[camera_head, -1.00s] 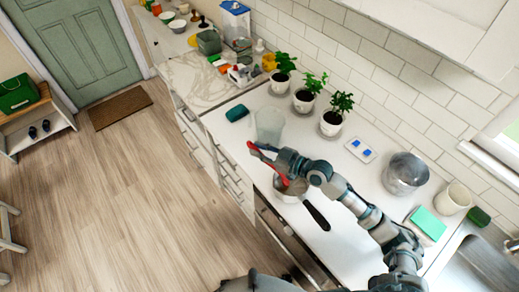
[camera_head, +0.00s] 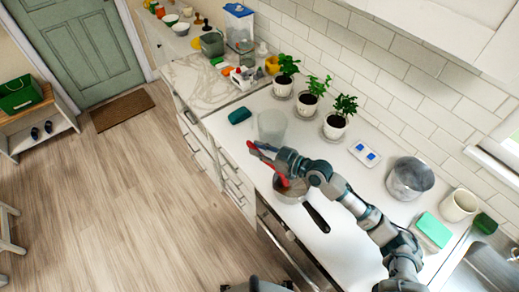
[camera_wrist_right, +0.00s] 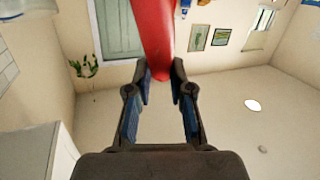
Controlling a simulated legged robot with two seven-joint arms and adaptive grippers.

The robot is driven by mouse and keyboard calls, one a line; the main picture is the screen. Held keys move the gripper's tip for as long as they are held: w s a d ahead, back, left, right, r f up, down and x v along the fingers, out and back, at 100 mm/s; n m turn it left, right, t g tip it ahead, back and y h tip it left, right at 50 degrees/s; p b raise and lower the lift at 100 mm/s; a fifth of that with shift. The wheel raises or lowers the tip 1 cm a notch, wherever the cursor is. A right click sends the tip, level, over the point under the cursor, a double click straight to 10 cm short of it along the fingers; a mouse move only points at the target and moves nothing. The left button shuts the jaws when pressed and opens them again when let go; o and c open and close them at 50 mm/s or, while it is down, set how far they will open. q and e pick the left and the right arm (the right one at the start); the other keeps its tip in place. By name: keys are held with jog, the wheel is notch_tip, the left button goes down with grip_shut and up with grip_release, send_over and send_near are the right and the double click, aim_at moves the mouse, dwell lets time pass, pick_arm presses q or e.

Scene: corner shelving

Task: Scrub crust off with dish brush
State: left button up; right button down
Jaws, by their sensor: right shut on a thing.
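My right gripper (camera_head: 277,158) is shut on a red-handled dish brush (camera_head: 262,151). The red handle also shows between the fingers in the right wrist view (camera_wrist_right: 156,40). The brush reaches down into a pan (camera_head: 291,192) with a dark handle (camera_head: 316,217), which stands on the white counter near its front edge. The brush head is at the pan's inside, but I cannot tell whether it touches the bottom. A brownish patch shows inside the pan, partly hidden by the brush and gripper. My left gripper is not in view.
A clear cup (camera_head: 270,127) stands just behind the brush, with a dark teal sponge (camera_head: 240,115) to its left. Potted plants (camera_head: 336,125) line the wall. A metal pot (camera_head: 409,179), green sponge (camera_head: 433,229), cream cup (camera_head: 458,203) and sink (camera_head: 484,270) are at right.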

jog(key=shift+w+a+b, duration=0.4)
jog(key=shift+w+b, duration=0.4)
jog(key=shift+b, duration=0.35)
dwell(0.6)
notch_tip(320, 180, up, 7)
jog(key=p, duration=0.5)
jog(key=shift+r, duration=0.1)
dwell(0.9)
